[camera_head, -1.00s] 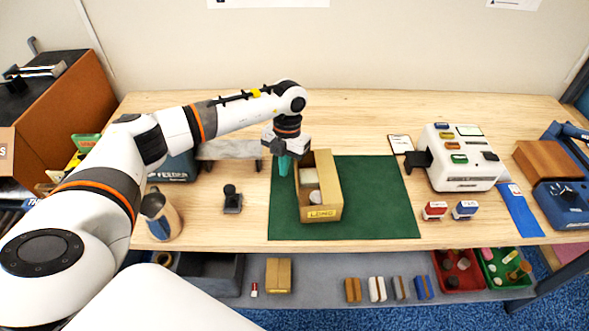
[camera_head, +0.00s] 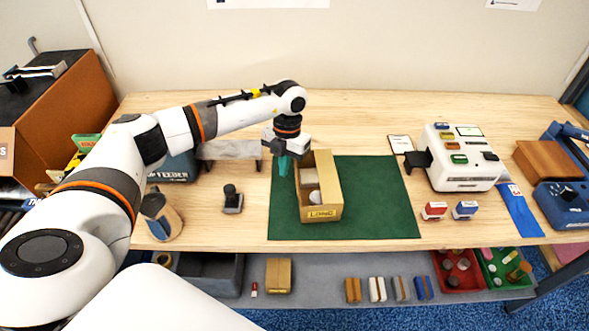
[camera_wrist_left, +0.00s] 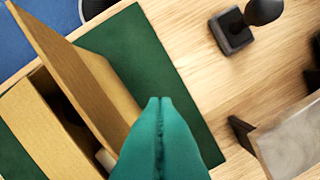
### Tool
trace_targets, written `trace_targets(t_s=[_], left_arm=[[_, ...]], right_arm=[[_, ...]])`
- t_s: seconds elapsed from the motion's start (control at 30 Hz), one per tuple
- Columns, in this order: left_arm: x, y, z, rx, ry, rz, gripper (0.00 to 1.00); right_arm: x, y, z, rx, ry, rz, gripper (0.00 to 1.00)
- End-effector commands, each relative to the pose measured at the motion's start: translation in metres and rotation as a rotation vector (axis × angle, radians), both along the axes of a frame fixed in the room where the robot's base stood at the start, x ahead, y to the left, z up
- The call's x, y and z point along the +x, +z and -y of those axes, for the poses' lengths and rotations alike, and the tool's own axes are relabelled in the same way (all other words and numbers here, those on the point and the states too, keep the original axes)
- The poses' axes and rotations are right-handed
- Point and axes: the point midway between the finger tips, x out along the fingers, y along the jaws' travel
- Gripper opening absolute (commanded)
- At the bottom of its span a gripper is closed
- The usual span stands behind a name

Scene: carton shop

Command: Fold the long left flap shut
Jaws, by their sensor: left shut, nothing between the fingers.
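An open tan carton (camera_head: 322,212) stands on the green mat, with pale items (camera_head: 314,196) inside. Its long left flap stands up along the left side; in the left wrist view the flap (camera_wrist_left: 78,72) is a long tan panel slanting across the left. My left gripper (camera_head: 283,166) has green fingers, shut and empty, just left of the carton's far left part. In the left wrist view the fingertips (camera_wrist_left: 160,102) are beside the flap; whether they touch it I cannot tell. My right gripper is not in view.
The green mat (camera_head: 375,200) is bare right of the carton. A black-handled stamp (camera_head: 232,200) and a metal jug (camera_head: 160,216) stand to the left.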

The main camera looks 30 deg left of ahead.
Motion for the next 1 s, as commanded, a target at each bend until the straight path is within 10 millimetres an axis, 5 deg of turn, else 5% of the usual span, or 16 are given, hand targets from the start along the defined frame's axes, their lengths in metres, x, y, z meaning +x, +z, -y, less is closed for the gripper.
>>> trace_targets(t_s=[1.0], left_arm=[[0.014,0.000,0.020,0.000,0.000,0.000,0.00]], right_arm=[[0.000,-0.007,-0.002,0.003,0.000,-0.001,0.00]])
